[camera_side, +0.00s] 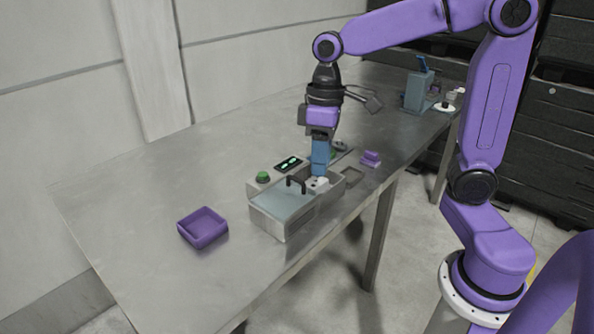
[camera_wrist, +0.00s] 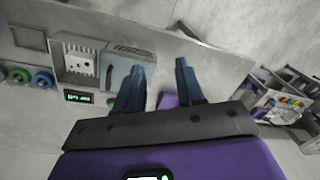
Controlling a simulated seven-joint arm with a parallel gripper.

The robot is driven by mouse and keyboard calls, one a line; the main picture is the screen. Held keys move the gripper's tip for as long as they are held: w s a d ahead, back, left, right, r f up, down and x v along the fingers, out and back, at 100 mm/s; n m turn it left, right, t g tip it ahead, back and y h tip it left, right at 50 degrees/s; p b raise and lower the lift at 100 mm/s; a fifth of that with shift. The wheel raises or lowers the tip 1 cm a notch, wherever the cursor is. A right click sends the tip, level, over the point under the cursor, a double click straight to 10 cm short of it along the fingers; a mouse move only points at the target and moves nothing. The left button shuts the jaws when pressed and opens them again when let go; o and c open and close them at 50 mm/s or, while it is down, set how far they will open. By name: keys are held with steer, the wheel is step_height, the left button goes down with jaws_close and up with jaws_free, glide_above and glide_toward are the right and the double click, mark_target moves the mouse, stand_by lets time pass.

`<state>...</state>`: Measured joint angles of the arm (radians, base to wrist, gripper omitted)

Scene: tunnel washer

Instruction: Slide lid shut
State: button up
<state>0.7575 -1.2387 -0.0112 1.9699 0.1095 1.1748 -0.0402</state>
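The washer's lid (camera_side: 283,202) is a pale translucent panel with a black arched handle (camera_side: 297,184). It lies over the near-left part of the grey washer box (camera_side: 270,224). The other part of the box is uncovered and shows a white block (camera_side: 317,185) inside. In the wrist view the lid (camera_wrist: 118,76) lies beside the uncovered bay with the white block (camera_wrist: 80,66). My gripper (camera_side: 319,174) points down over the box, close to the handle in the side view. In the wrist view its blue fingers (camera_wrist: 160,68) are apart with nothing held; one partly hides the lid. I cannot tell whether they touch anything.
A purple tray (camera_side: 203,227) stands on the metal table (camera_side: 130,220) left of the washer. A green button (camera_side: 263,178) and display (camera_side: 288,164) sit along the box's back. A small purple piece (camera_side: 371,158) and a blue-grey device (camera_side: 417,92) stand farther right. The table's left is clear.

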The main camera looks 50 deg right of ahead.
steer(key=w+d+r+m, duration=0.3)
steer(key=w+d, duration=0.2)
steer(key=w, duration=0.3)
steer(key=m+y, duration=0.1)
steer(key=m, duration=0.1)
glide_above(297, 188)
step_height(297, 188, down, 16)
steer(key=shift+r, duration=0.1)
jaws_close()
